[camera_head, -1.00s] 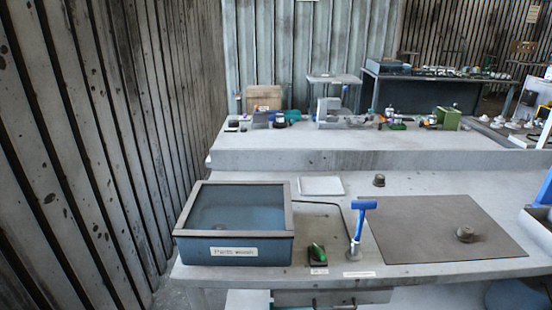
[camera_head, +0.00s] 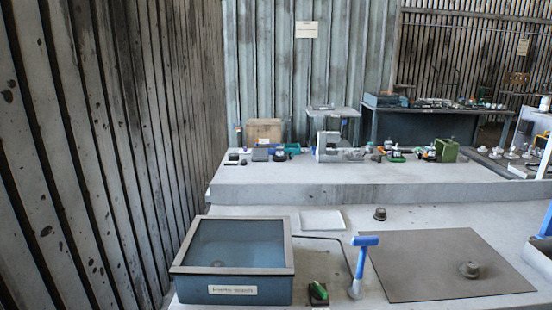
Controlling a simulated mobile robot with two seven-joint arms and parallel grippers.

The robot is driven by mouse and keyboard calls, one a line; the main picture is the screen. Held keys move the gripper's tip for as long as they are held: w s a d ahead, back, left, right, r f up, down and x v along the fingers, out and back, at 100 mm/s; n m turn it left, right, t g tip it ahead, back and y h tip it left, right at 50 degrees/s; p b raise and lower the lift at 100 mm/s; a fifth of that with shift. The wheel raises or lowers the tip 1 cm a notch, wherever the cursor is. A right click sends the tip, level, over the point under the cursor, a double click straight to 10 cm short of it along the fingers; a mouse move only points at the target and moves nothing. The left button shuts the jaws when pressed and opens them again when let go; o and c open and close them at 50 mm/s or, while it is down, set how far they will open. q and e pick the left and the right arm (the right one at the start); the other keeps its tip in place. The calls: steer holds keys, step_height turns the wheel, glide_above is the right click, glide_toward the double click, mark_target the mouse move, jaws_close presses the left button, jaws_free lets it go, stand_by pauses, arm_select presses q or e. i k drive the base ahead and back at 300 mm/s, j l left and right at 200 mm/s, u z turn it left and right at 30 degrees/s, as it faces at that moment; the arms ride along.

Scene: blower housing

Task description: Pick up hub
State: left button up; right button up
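Two small grey-brown round parts are in view, and I cannot tell for certain which is the hub. One stepped round part (camera_head: 469,269) sits on the flat dark mat (camera_head: 420,245) at the right of the front bench. A smaller, darker round part (camera_head: 380,214) stands on the bench behind the mat. Neither of my grippers is in view.
A blue washer basin (camera_head: 230,291) stands at the bench's left. A blue T-shaped tool (camera_head: 364,242) stands upright between basin and mat, with a green-topped item (camera_head: 318,292) beside it. A pale flat plate (camera_head: 322,221) lies behind. A raised shelf (camera_head: 330,187) holds several items.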

mark_target(469, 269)
steer(key=l+z, duration=0.1)
steer(key=z, duration=1.2)
